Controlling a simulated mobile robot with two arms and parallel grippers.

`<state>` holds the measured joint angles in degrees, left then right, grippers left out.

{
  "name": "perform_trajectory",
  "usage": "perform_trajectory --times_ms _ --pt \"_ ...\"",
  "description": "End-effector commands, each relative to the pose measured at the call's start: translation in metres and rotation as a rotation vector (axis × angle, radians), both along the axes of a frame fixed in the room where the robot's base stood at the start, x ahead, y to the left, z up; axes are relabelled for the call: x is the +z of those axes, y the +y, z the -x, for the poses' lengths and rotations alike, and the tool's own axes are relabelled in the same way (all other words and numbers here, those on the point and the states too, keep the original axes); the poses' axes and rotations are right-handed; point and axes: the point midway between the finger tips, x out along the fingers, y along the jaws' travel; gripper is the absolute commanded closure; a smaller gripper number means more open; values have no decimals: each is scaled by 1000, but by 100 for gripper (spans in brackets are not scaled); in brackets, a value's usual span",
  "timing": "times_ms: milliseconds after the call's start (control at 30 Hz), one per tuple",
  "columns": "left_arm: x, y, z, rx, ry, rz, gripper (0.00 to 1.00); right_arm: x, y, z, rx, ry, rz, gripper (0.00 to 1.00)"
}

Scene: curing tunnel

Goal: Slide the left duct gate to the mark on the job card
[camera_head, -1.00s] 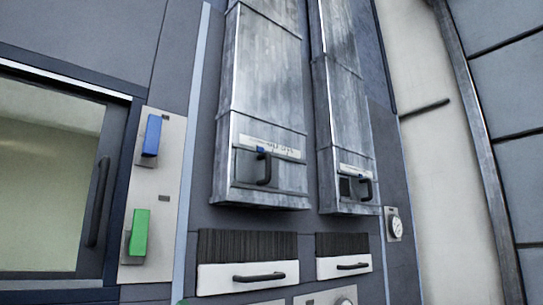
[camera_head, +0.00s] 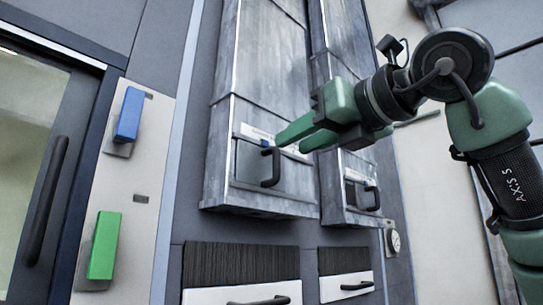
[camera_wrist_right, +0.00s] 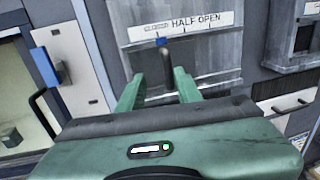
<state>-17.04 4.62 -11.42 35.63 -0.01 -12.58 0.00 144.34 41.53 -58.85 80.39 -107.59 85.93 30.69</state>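The left duct gate (camera_head: 247,165) is a grey plate low on the left metal duct, with a black bar handle (camera_head: 271,168) and a blue pointer (camera_head: 264,142). In the right wrist view a white label strip (camera_wrist_right: 185,27) above it reads "HALF OPEN" after a smaller word, and the blue pointer (camera_wrist_right: 161,42) sits under the smaller word. My right gripper (camera_head: 290,143) is open and empty, its green fingers near the handle's upper end. In the right wrist view the handle (camera_wrist_right: 166,62) shows between and beyond the fingers, apparently untouched. My left gripper is out of view. I see no job card.
A second duct with a similar handle (camera_head: 372,198) stands to the right, partly behind my arm. Brush-topped drawers (camera_head: 243,263) lie below. A blue block (camera_head: 129,114) and a green block (camera_head: 104,246) sit on a panel at left, beside a glazed door (camera_head: 25,140).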

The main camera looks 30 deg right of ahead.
Motion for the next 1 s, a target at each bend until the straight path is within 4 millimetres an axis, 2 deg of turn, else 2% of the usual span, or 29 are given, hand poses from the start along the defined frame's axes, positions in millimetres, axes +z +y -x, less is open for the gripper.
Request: perform_trajectory --times_ms 67,167,400,600,967,1000 --pt "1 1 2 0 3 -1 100 5 -10 6 -33 -4 -9 65" --pt "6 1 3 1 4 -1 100 8 -12 0 -44 -3 -10 65" --pt "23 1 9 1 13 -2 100 9 -7 -39 -42 -1 -9 65" --pt "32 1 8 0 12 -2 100 7 -3 -62 -40 -3 -9 65" --pt "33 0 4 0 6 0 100 5 -2 -68 -38 -5 -10 65" --pt "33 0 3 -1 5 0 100 5 -2 -68 -38 -5 -10 77"
